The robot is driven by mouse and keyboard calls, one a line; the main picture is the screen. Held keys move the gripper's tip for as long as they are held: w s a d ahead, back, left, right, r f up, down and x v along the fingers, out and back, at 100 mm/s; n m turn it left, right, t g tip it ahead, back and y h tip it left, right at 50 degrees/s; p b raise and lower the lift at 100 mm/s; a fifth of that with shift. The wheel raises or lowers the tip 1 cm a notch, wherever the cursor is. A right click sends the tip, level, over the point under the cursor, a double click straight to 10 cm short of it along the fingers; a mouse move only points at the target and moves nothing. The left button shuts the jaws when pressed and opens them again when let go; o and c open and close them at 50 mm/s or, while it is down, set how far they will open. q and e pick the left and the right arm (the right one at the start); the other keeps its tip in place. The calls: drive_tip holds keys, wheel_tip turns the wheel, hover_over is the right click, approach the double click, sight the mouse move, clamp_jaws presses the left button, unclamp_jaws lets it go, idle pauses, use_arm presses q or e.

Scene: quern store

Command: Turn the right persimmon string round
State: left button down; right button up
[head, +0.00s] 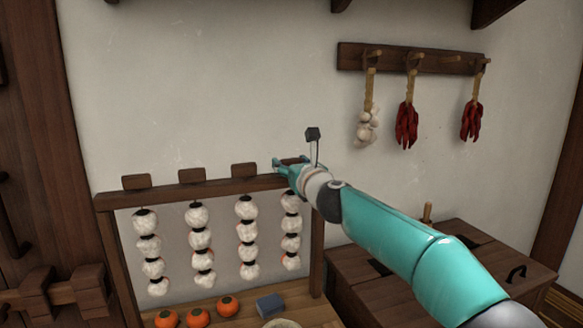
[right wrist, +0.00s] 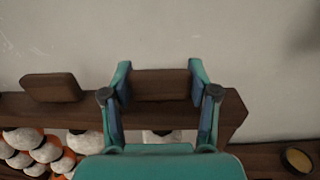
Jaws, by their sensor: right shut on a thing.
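The right persimmon string (head: 290,233) hangs from the rack's top bar (head: 215,191), with white faces to me and a little orange at the edges. Its wooden toggle (right wrist: 161,84) sits on top of the bar. My right gripper (head: 288,163) reaches the bar's right end from the right. In the right wrist view, its two fingers (right wrist: 160,85) are shut on the toggle, one at each end. The gripper hides part of the toggle and the string's top in the head view. My left gripper is not in view.
Several other white-faced strings (head: 200,240) hang to the left, each under its own toggle (head: 191,175). Orange persimmons (head: 199,317) and a blue block (head: 270,304) lie on the surface below. A wooden chest (head: 400,284) stands at right. Garlic (head: 366,128) and chillies (head: 406,125) hang on the wall.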

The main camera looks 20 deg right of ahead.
drive_tip(key=o, duration=1.2)
drive_tip(key=shift+c, duration=0.2)
drive_tip(key=shift+s, duration=0.15)
drive_tip(key=s, duration=1.1)
drive_tip(key=shift+s+d, duration=0.3)
drive_tip(key=shift+s, duration=0.05)
